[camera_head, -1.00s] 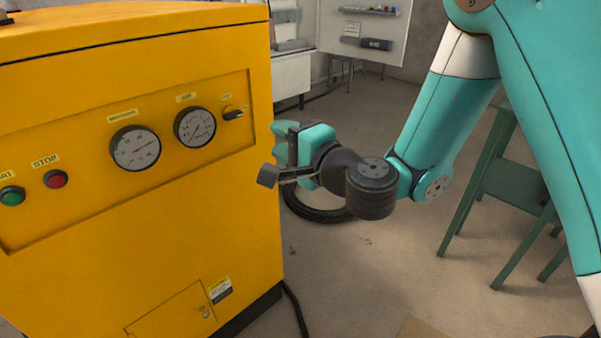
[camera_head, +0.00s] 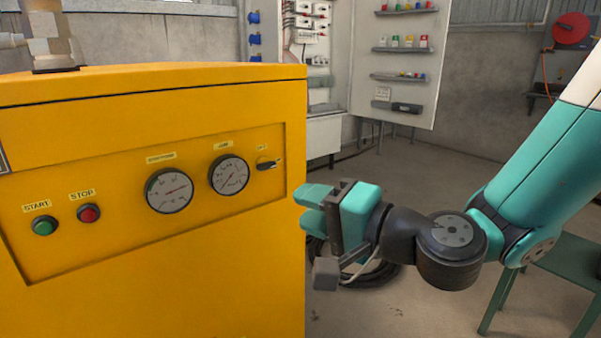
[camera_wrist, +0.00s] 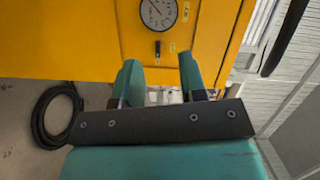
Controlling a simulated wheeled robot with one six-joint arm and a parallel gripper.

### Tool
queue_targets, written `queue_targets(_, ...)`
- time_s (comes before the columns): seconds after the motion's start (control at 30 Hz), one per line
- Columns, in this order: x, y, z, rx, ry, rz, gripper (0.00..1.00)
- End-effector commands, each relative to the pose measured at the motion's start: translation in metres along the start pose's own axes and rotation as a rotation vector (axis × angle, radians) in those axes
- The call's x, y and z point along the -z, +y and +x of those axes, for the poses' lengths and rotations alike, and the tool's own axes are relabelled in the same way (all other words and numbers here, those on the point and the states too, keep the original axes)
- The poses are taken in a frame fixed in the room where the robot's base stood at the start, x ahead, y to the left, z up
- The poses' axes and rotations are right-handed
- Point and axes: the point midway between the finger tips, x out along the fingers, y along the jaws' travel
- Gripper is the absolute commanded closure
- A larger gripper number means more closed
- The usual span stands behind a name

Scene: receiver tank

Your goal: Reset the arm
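My gripper (camera_head: 308,207) hangs just right of the yellow machine's front edge in the head view, pointing left. Its two teal fingers stand apart with nothing between them. In the wrist view the open fingers (camera_wrist: 159,68) point toward the yellow machine (camera_wrist: 80,40), with a gap to it. My arm reaches in from the right, with its dark wrist joint bent behind the gripper. The yellow machine (camera_head: 160,290) carries a panel with a green START button (camera_head: 44,225), a red STOP button (camera_head: 88,213), two round gauges (camera_head: 168,190) and a small dark switch (camera_head: 267,165).
A coiled black hose (camera_wrist: 57,117) lies on the floor beside the machine. A green table (camera_head: 565,280) stands below my arm at right. A white board with shelves (camera_head: 405,60) and a red reel (camera_head: 571,29) are at the back. Open floor lies between.

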Motion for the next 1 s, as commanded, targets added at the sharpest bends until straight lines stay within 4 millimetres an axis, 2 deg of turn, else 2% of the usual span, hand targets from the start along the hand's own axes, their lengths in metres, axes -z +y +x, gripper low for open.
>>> queue_targets(0.03, -0.019, -0.009, -0.005, -0.014, -0.105, -0.101, 0.62)
queue_targets(0.13, -0.055, -0.008, -0.023, -0.098, -0.328, -0.305, 0.62)
queue_targets(0.2, -0.072, -0.001, -0.042, -0.179, -0.469, -0.435, 0.62)
queue_targets(0.3, -0.084, 0.012, -0.073, -0.312, -0.638, -0.584, 0.62)
queue_targets(0.5, -0.084, 0.031, -0.136, -0.567, -0.861, -0.743, 0.62)
queue_targets(0.7, -0.075, 0.035, -0.196, -0.796, -1.005, -0.795, 0.62)
queue_targets(0.77, -0.069, 0.010, -0.196, -0.792, -1.009, -0.789, 0.62)
queue_targets(1.0, -0.057, -0.051, -0.198, -0.790, -1.009, -0.787, 0.62)
